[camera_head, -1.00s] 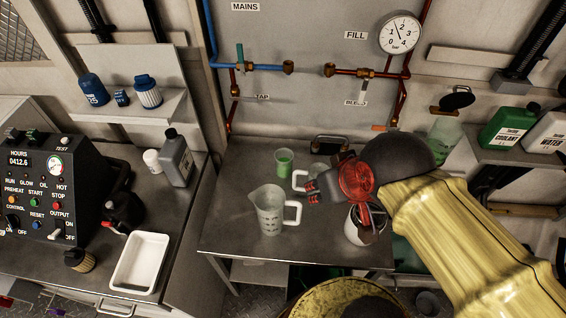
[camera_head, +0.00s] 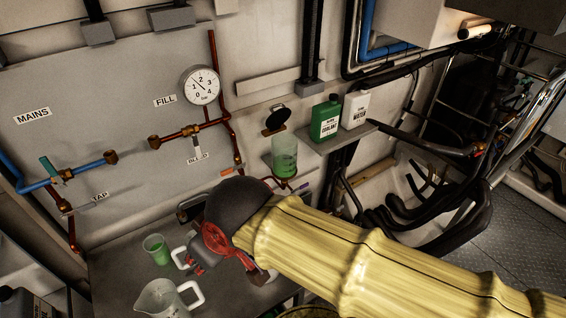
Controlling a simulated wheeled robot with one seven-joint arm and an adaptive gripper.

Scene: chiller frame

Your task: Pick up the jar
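No object is labelled as the jar, and I cannot tell which vessel it is. A clear cylindrical vessel (camera_head: 285,157) with green liquid is at the wall, below an open black lid. On the bench, a translucent jug (camera_head: 160,299) with a white handle is cut off by the bottom edge. A cup of green liquid (camera_head: 156,249) stands behind it. Another white handle (camera_head: 181,258) shows beside my gripper, its vessel mostly hidden. My gripper (camera_head: 196,264) is over the bench at that handle, right of the cup; its fingers are small and partly hidden, and contact is unclear.
A green coolant bottle (camera_head: 325,119) and a white water bottle (camera_head: 355,108) stand on a wall shelf (camera_head: 340,136). Pipes and a pressure gauge (camera_head: 201,86) cover the wall. Black hoses (camera_head: 430,215) fill the right. My yellow arm hides much of the bench's right side.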

